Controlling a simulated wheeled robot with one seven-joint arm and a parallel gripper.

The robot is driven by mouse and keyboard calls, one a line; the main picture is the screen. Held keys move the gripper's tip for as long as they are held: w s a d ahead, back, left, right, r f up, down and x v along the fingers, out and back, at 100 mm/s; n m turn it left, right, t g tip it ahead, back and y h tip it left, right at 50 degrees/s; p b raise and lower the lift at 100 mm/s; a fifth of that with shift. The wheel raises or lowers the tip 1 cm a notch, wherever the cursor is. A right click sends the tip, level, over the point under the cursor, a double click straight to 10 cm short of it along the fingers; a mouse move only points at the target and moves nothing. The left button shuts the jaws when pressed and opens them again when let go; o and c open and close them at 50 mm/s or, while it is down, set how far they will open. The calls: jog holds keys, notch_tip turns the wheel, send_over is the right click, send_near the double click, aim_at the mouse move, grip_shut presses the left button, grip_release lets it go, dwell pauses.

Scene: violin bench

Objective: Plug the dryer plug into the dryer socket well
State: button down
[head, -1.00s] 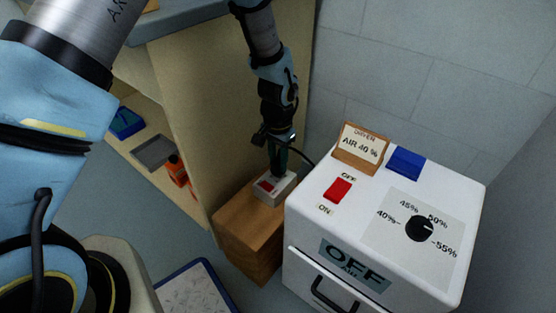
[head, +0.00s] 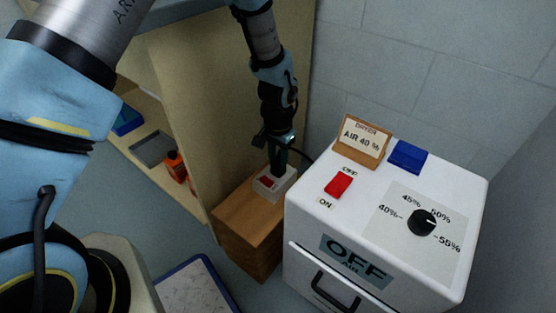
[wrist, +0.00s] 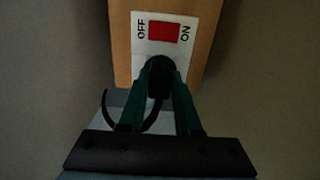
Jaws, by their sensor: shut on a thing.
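The dryer socket is a small white block (head: 265,189) with a red switch, on top of a wooden box left of the dryer. In the wrist view its white face (wrist: 140,48) shows the red switch (wrist: 165,33) between the words OFF and ON. My gripper (head: 278,165) points down at the socket block. In the wrist view its two green fingers are shut on the black dryer plug (wrist: 158,75), which overlaps the lower edge of the white face. The socket well is hidden under the plug. I cannot tell how deep the plug sits. A black cord (wrist: 110,110) curves beside it.
The white dryer (head: 310,222) stands right of the wooden box (head: 245,240), with a red switch (head: 338,185), a black dial (head: 422,222) and an OFF display (head: 355,260). A beige cabinet side (head: 200,110) stands close on the left, a grey wall (head: 430,60) behind.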

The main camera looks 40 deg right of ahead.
aim_at(278, 160)
jog(key=shift+f, duration=0.15)
jog(key=c, duration=0.5)
grip_release()
notch_tip(278, 160, up, 11)
jog(key=p, duration=0.2)
jog(key=shift+f+p, duration=0.1)
jog(key=shift+p, duration=0.2)
dwell(0.5)
